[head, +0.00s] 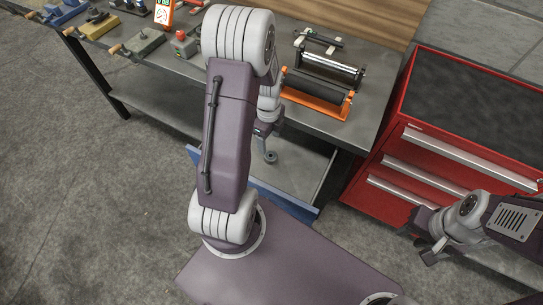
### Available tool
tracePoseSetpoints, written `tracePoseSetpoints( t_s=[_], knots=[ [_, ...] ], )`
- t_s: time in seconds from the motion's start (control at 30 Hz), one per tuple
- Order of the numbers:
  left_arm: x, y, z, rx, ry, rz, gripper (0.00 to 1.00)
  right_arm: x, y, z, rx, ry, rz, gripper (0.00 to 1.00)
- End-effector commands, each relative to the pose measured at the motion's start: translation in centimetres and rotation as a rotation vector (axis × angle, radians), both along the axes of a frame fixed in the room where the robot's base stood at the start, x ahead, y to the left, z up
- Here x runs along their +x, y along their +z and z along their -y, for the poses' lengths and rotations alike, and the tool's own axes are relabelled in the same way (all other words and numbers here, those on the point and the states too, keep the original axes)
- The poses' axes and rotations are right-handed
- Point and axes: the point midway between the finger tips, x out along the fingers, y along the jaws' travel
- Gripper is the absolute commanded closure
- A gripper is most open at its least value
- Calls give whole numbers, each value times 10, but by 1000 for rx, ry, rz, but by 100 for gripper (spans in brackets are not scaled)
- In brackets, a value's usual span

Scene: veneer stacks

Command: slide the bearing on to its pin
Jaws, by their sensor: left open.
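My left gripper (264,132) points down in front of the workbench, above the open drawer, and is partly hidden by its own arm. It is open. A small grey round piece (271,157) shows just below it, with a thin stem rising towards the gripper. I cannot tell whether this is the bearing, or whether it touches the gripper. No pin can be made out for certain. My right gripper (432,248) is at the right, in front of the red cabinet, far from the workbench top. Its jaw opening is too small to judge.
The workbench (372,118) carries an orange frame (318,105) with a dark roller and a shiny roller behind it. Tools and blocks, a red button box (183,45) and a small sign stand at its left. A red drawer cabinet (400,140) stands right. Floor at left is clear.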

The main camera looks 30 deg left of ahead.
Motion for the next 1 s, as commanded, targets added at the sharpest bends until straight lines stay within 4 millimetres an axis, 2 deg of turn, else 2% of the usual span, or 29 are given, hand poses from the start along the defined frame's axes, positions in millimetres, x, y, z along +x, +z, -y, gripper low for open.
tracePoseSetpoints(
  t_s=[0.03, 0.13, 0.37, 0.6, 0.87, 0.9, 1.0],
  knots=[
    [-1, -11, 1, -2, -1, -5, 35, 0, -3, 0, 0, 0, 0, 67],
    [-1, -27, 1, -2, -1, -5, 35, 0, -5, 0, 0, 0, 0, 67],
    [-1, -39, 2, -1, -1, -2, 35, 0, -6, 0, 0, 0, 0, 67],
    [-5, -80, 5, -1, 0, -4, 35, 0, -12, 0, 0, 0, 0, 67],
    [-4, -86, 5, 0, 0, 0, 35, 0, -12, 0, 0, 0, 0, 67],
    [-4, -86, 5, 0, 0, 0, 38, 0, -12, 0, 0, 0, 0, 67],
    [-4, -86, 5, 0, -1, 0, 66, 0, -12, 0, 0, 0, 0, 67]
  ],
)
